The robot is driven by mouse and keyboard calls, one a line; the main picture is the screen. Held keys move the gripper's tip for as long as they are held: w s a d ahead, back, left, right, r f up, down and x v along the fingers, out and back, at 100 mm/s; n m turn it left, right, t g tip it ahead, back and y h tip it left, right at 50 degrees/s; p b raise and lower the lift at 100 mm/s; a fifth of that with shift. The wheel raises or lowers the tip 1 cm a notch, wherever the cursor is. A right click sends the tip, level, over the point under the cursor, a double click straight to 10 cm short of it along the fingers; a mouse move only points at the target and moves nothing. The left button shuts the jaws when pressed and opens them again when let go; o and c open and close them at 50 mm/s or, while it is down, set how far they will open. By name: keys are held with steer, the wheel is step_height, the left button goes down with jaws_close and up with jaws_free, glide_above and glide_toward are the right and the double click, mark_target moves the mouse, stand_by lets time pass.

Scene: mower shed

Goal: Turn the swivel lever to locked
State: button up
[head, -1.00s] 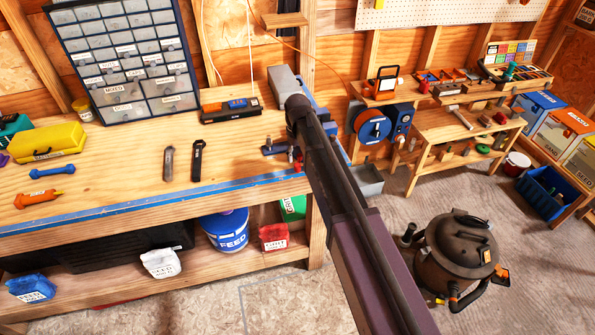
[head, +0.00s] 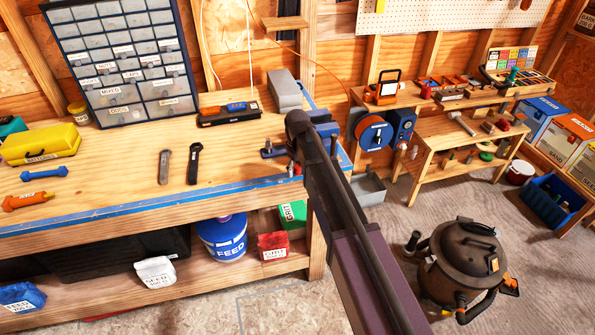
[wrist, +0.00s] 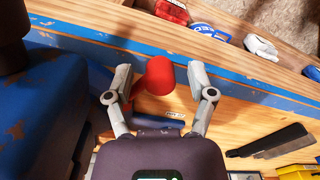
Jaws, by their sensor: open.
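The swivel lever's red knob (wrist: 159,75) stands between the spread fingers of my gripper (wrist: 158,80) in the wrist view. The gripper is open, with a gap visible at least on the right finger's side. The lever's arm below the knob is mostly hidden. The blue vise (wrist: 40,115) fills the left of the wrist view.
A drawer cabinet (head: 120,60) stands behind. A shop vacuum (head: 462,265) is on the floor at right. The bench's middle front is clear.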

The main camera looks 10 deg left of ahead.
steer(key=shift+s, duration=0.1)
jaws_close()
steer(key=shift+d, duration=0.1)
stand_by(0.4)
